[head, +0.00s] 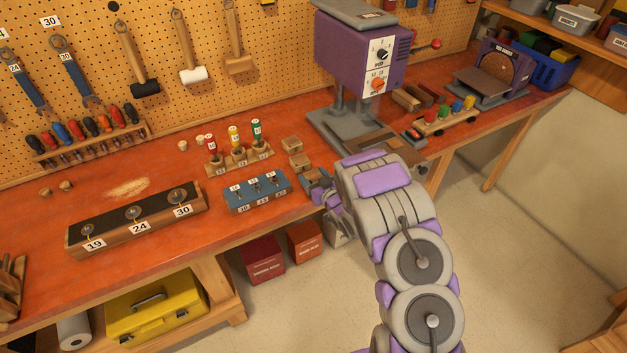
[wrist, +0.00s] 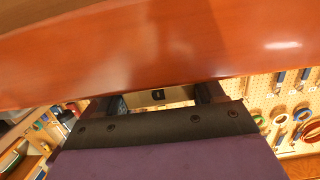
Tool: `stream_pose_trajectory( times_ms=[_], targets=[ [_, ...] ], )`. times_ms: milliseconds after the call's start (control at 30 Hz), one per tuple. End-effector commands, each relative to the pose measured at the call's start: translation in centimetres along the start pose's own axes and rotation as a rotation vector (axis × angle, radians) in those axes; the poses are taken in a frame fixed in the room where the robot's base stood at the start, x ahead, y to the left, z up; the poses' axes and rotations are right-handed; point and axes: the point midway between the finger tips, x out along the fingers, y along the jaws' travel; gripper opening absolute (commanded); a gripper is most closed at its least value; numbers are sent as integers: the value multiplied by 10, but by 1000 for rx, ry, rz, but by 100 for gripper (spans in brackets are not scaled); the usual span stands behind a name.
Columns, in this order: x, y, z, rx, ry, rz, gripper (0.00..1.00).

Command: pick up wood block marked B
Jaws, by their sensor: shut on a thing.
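My gripper (head: 318,185) is at the front edge of the orange bench, just right of the blue rack. In the wrist view my gripper (wrist: 162,96) has a small pale wood block (wrist: 148,99) with a dark mark between its two fingers. The jaws are shut on it; I cannot read the mark as a letter. In the head view the held block is hidden by the gripper and arm. Two other small wood blocks (head: 291,144) (head: 300,161) lie on the bench just behind my gripper, and no letter is readable on them.
The blue rack (head: 257,191) stands close on the left, with a wooden holder of coloured-handled tools (head: 240,160) behind it. A purple drill press (head: 358,60) stands behind my arm. Red and orange boxes (head: 264,259) (head: 304,243) are on the floor below. The bench edge (wrist: 150,85) spans the wrist view.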

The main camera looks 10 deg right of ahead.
Motion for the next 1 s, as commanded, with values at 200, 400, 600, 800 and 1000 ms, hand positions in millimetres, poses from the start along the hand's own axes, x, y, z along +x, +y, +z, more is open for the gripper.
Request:
stream_pose_trajectory(
  times_ms=[200,400,600,800,1000],
  targets=[
    [0,0,0,0,0,0,36],
    [0,0,0,0,0,0,36],
    [-1,0,-8,-1,2,0,36],
    [-4,0,-31,-1,3,0,36],
    [-30,-16,-36,0,-1,-1,36]
  ],
)
